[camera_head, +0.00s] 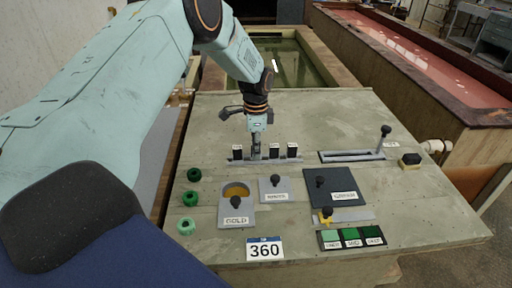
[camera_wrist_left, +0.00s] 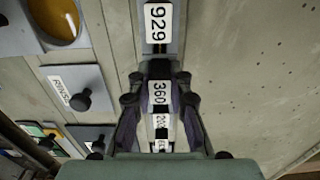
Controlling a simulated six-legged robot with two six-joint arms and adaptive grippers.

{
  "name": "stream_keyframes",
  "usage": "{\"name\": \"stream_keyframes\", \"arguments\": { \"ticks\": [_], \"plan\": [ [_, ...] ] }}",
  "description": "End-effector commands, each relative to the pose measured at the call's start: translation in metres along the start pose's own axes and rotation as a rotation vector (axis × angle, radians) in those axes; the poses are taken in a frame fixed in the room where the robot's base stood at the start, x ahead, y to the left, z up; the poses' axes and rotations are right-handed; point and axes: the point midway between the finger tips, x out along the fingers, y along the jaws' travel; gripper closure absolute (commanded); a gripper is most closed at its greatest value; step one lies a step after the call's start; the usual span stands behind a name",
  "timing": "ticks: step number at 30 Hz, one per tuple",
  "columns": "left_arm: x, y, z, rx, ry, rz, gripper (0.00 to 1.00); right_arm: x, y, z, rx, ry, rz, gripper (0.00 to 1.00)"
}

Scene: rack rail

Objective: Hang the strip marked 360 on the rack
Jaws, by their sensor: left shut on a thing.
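The rack (camera_head: 236,162) is a grey rail near the back of the bench, with dark strips with white ends standing along it. My left gripper (camera_head: 256,151) points down at the row, between the left strip (camera_head: 237,152) and a strip (camera_head: 274,151) on its right. In the left wrist view, my left gripper (camera_wrist_left: 160,80) is shut on the strip marked 360 (camera_wrist_left: 158,93). This strip is in line with the strip marked 929 (camera_wrist_left: 158,22) and others. I cannot tell whether it rests on the rail. My right gripper is not in view.
A sign reading 360 (camera_head: 265,249) is on the bench's front edge. Green rings (camera_head: 189,198) lie at the left; a GOLD plate (camera_head: 237,217), knobbed lids (camera_head: 275,187) and green blocks (camera_head: 351,237) are in front. A slotted lever (camera_head: 383,138) stands right of the rack.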

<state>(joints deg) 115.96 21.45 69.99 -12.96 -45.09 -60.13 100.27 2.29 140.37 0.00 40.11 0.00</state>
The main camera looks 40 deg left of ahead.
Motion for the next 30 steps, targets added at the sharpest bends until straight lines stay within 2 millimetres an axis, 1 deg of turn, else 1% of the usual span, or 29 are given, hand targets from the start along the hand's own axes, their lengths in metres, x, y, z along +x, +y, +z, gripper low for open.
{"name": "stream_keyframes", "arguments": {
  "ticks": [26, 27, 30],
  "plan": [
    [0.011, 0.000, 0.000, 0.000, 0.000, -0.001, 1.00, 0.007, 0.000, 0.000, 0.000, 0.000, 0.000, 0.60],
    [0.011, 0.000, 0.000, 0.000, 0.000, -0.001, 0.78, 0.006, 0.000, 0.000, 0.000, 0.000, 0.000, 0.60],
    [0.011, 0.000, 0.000, 0.000, 0.000, 0.000, 0.70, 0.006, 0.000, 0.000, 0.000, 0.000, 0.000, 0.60]
  ]
}}
